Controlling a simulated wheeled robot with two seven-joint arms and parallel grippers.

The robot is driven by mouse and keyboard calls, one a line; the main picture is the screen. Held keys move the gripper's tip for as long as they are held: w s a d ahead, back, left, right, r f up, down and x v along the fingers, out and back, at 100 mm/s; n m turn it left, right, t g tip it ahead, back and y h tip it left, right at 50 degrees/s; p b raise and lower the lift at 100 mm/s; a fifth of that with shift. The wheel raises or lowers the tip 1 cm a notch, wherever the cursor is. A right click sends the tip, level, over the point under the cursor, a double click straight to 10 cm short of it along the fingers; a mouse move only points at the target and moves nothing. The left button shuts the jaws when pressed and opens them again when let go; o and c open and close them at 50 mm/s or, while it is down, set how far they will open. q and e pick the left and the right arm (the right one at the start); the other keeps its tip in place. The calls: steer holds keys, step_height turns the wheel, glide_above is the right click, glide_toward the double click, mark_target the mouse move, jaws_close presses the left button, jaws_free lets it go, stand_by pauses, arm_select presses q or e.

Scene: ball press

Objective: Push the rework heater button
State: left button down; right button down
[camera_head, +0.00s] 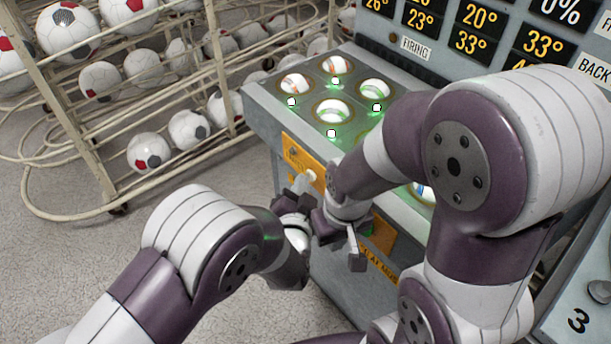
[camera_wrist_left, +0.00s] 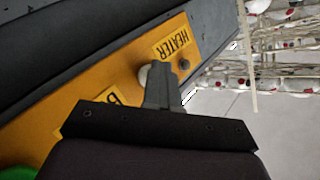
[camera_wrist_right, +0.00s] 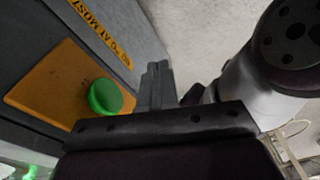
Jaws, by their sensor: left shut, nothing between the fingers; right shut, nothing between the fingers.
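The heater button is a pale round knob (camera_wrist_left: 144,76) on an orange panel beside a label reading HEATER (camera_wrist_left: 173,45). It also shows as a pale knob in the head view (camera_head: 311,174). My left gripper (camera_head: 301,184) is shut and empty, its tips right at this knob; in the left wrist view its fingers (camera_wrist_left: 160,72) partly cover the knob, and I cannot tell whether they touch it. My right gripper (camera_head: 357,260) is shut and empty, lower along the machine's front; its fingers (camera_wrist_right: 156,70) are beside a green button, apart from it.
The green button (camera_wrist_right: 106,97) sits on an orange plate (camera_wrist_right: 40,90). A rack of soccer balls (camera_head: 140,65) stands at the left. Lit ball wells (camera_head: 332,110) top the machine below a temperature display (camera_head: 475,25). Floor at the lower left (camera_head: 60,260) is clear.

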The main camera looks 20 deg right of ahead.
arm_select(q)
steer(key=shift+s+a+r, duration=0.1)
steer(key=shift+a, duration=0.05)
steer(key=s+a+p, duration=0.1)
steer(key=s+a, duration=0.1)
steer(key=a, duration=0.3)
steer(key=shift+a+p, duration=0.35)
stand_by(0.3)
